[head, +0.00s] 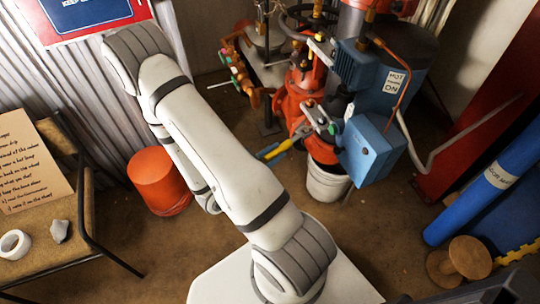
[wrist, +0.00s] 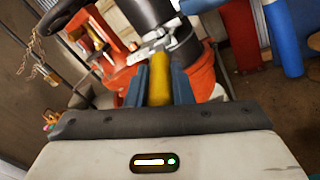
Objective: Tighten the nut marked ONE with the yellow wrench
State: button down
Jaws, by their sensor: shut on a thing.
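The yellow wrench (wrist: 159,88) has its handle between the two blue fingers of my gripper (wrist: 160,76), which is shut on it. Its silver head (wrist: 152,50) points away from me, at or close to a grey metal fitting (wrist: 183,46) under a thick dark cylinder; I cannot tell whether the jaw is around a nut. In the head view the yellow handle (head: 286,145) shows beside the red pump body, with my gripper (head: 268,153) at its lower left end. No ONE mark is readable, so I cannot tell which nut is ONE.
A blue pump box (head: 368,150) is right of the wrench, above a white bucket (head: 326,184). Red and copper pipework (head: 240,72) stands behind. An orange bucket (head: 158,182) and a chair (head: 88,215) are left. A blue roll (head: 490,185) and a wooden spool (head: 460,262) are right.

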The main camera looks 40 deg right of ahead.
aim_at(290, 143)
jog(key=shift+w+d, duration=0.15)
jog(key=shift+d, duration=1.65)
jog(key=shift+w+d, duration=0.1)
jog(key=shift+d, duration=1.7)
jog(key=shift+w+a+m+g, duration=0.1)
jog(key=shift+w+m+g, duration=0.95)
jog(key=shift+g, duration=0.55)
jog(key=shift+w+d+m+g+y+b, duration=1.35)
jog(key=shift+w+m+g+y, duration=0.75)
jog(key=shift+w+m+g, duration=2.25)
jog(key=shift+w+a+n+h, duration=0.15)
jog(key=shift+w+a+n, duration=0.35)
jog(key=shift+a, duration=0.2)
jog(key=shift+w+a+n+h, duration=0.2)
jog(key=shift+w+a+n, duration=0.3)
jog(key=shift+a, duration=0.25)
jog(key=shift+w+a+n+h, duration=0.15)
jog(key=shift+w+a+n, duration=0.3)
jog(key=shift+a, duration=0.25)
jog(key=shift+r, duration=0.1)
